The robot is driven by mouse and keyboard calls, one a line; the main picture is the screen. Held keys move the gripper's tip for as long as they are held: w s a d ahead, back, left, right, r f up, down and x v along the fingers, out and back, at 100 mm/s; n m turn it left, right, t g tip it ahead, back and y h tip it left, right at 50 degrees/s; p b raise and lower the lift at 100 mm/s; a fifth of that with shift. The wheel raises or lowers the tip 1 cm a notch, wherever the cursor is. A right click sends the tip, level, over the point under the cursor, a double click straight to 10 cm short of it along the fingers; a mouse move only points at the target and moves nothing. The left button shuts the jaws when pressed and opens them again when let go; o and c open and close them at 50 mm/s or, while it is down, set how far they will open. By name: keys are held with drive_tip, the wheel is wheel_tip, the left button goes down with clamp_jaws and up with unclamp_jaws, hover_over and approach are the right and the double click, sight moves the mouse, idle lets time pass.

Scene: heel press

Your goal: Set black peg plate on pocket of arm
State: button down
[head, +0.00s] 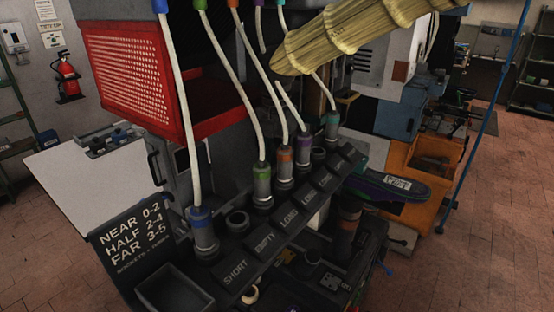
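I cannot pick out the black peg plate for sure in the head view. The lower middle holds several dark machine parts, including a dark block with small white print (333,282) and a dark cylinder with an orange-brown band (347,222). I cannot tell which of these is the arm or its pocket. A purple and green shoe-shaped piece (395,190) with a white label lies to the right of the dark cylinder. My gripper's fingers are not in view.
A black sloped rack labelled SHORT, EMPTY and LONG (265,243) has colour-banded plugs with white hoses, including a blue one (203,228). An open black bin (175,291) is at front left. A red mesh guard (135,80) stands behind. Brick floor (480,250) is clear at right.

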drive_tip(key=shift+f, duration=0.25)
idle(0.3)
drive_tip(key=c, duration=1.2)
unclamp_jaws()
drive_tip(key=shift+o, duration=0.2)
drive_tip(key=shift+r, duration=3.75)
